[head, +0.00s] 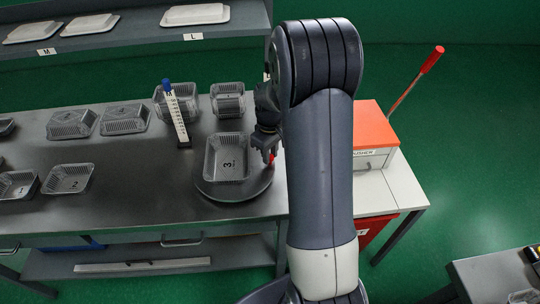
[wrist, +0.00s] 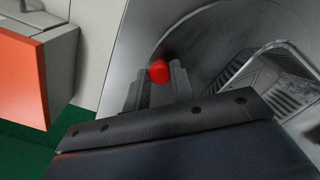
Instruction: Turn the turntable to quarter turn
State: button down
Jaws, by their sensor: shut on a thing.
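The turntable (head: 208,194) is a dark round disc on the metal table, with a foil tray (head: 229,168) marked 3 on it. In the wrist view the turntable (wrist: 200,50) fills the upper middle, and the tray (wrist: 262,85) is at the right. A red knob (wrist: 159,71) shows between my gripper's (wrist: 160,85) fingers; it also shows in the head view (head: 271,158) at the disc's right side. My gripper (head: 268,150) points down there, shut on the red knob. My arm hides the disc's far right surroundings.
An orange-topped crusher (head: 375,125) with a red-tipped lever stands right of the turntable. A height gauge (head: 177,115) with a blue top stands behind left. Several foil trays (head: 125,119) lie on the table; free metal is at front left.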

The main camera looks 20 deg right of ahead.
jog(key=shift+w, duration=0.3)
dwell(0.4)
jog(key=c, duration=1.2)
grip_release()
notch_tip(320, 180, up, 11)
jog(key=shift+f, duration=0.1)
notch_tip(320, 180, down, 11)
jog(key=shift+s+r, duration=0.1)
